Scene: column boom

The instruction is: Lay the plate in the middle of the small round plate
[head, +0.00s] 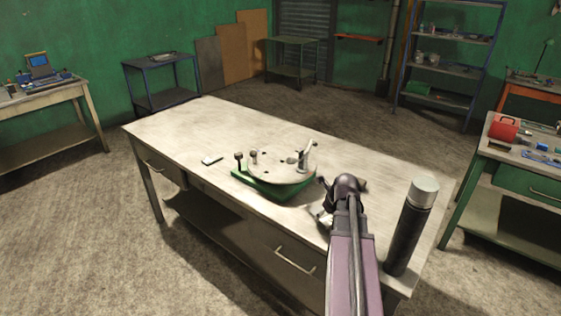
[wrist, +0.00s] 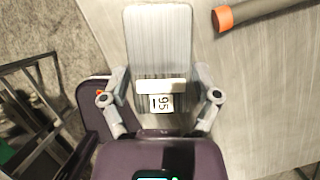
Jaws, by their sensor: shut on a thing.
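My gripper (wrist: 160,92) is shut on a flat rectangular grey metal plate (wrist: 158,45), which lies between the fingers in the wrist view. A white label reading 95 shows near its gripped end. In the head view my gripper (head: 343,188) is over the near right part of the workbench, and only a pale piece of the plate (head: 319,213) shows beside it. The small round plate (head: 275,172) is pale, with dark holes, on a green base (head: 268,190) left of and beyond my gripper. The held plate is apart from it.
Two dark-topped knobs (head: 239,156) and a metal lever post (head: 303,158) rise at the round plate's edge. A tall dark cylinder with a silver top (head: 410,222) stands right of my arm. The bench's far left is clear.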

